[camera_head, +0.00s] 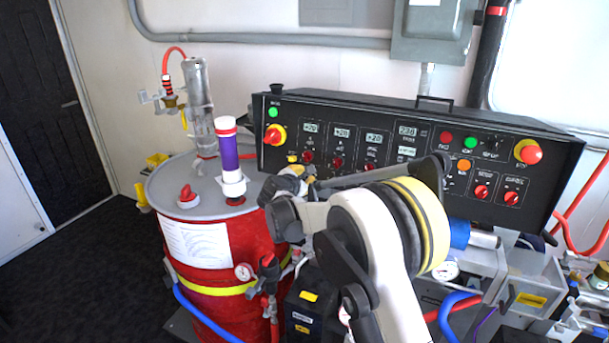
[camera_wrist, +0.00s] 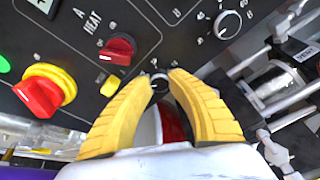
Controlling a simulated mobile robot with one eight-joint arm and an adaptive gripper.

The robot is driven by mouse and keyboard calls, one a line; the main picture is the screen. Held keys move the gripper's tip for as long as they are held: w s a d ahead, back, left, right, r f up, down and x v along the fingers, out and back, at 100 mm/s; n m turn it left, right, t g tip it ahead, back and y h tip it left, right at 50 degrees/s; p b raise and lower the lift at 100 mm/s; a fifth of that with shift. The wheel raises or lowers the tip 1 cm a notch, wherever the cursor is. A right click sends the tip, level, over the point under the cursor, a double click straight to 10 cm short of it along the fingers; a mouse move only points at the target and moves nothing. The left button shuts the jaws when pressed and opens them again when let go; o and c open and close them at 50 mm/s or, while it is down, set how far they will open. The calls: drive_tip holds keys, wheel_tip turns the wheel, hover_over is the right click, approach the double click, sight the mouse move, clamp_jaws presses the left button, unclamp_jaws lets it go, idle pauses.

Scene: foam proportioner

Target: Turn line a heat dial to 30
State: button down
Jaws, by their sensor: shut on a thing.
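The black control panel (camera_head: 400,125) stands behind the red drum in the head view. In the wrist view, the "A HEAT" label (camera_wrist: 90,28) is beside a red selector knob (camera_wrist: 118,50). A small black dial with a pale ring, the line A heat dial (camera_wrist: 160,82), sits between my yellow fingertips. My gripper (camera_wrist: 162,78) is shut on this dial. The fingers cover its sides, and I cannot read its setting. In the head view my gripper (camera_head: 296,180) is at the panel's lower left, and the dial is hidden there.
Another black dial (camera_wrist: 228,25) is to the right. The red drum (camera_head: 215,230) with a purple-banded cylinder (camera_head: 229,155) stands left of my arm.

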drive_tip(key=n+h, duration=0.1)
drive_tip(key=n, duration=0.5)
drive_tip(key=shift+g+p, duration=0.4)
idle(0.4)
drive_tip(key=c, duration=1.2)
unclamp_jaws()
drive_tip(key=v, duration=1.2)
